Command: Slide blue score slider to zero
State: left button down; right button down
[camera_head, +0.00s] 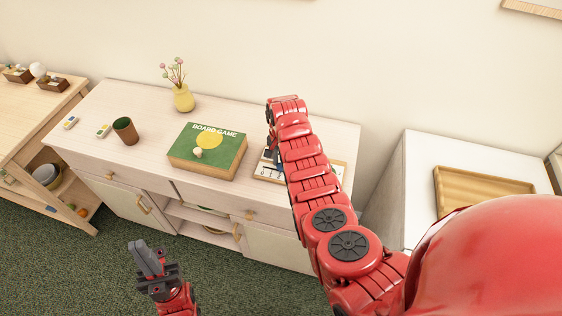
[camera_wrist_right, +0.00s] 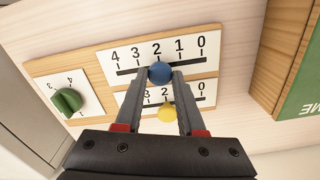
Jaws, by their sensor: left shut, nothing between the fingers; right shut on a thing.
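The score board (camera_head: 336,170) lies on the cabinet top, partly hidden behind my right arm in the head view. In the right wrist view, the blue slider knob (camera_wrist_right: 160,68) sits on the upper track, at about the 2 on the upper scale (camera_wrist_right: 204,62), whose zero is at the right end. My right gripper (camera_wrist_right: 160,77) is shut on the blue knob, one finger on each side. A yellow knob (camera_wrist_right: 167,111) is on the lower track, near its 2, between the finger bodies. My left gripper (camera_head: 143,258) is shut and empty in front of the cabinet.
A green dial knob (camera_wrist_right: 67,101) is on the same board. The board game box (camera_head: 207,150) stands beside the board. A brown cup (camera_head: 126,130) and a yellow vase (camera_head: 183,98) are farther left on the cabinet (camera_head: 90,120). A wooden tray (camera_head: 485,192) is at right.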

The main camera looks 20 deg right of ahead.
aim_at(264, 167)
jog(key=w+a+b, duration=0.1)
jog(key=b, duration=0.1)
jog(key=w+a+b, duration=0.1)
jog(key=a+b, duration=0.1)
jog(key=b, duration=0.1)
jog(key=w+a+b, duration=0.1)
jog(key=b, duration=0.2)
jog(key=shift+w+a+f, duration=0.15)
jog(key=shift+a+f, duration=0.2)
jog(key=shift+w+a+r+b, duration=0.1)
jog(key=shift+a+r+b, duration=0.15)
jog(key=shift+b, duration=0.3)
jog(key=shift+r, duration=0.1)
jog(key=c, duration=0.8)
grip_release()
jog(key=o, duration=0.3)
jog(key=shift+w+a, duration=0.1)
jog(key=shift+a, duration=0.05)
jog(key=shift+r, duration=0.1)
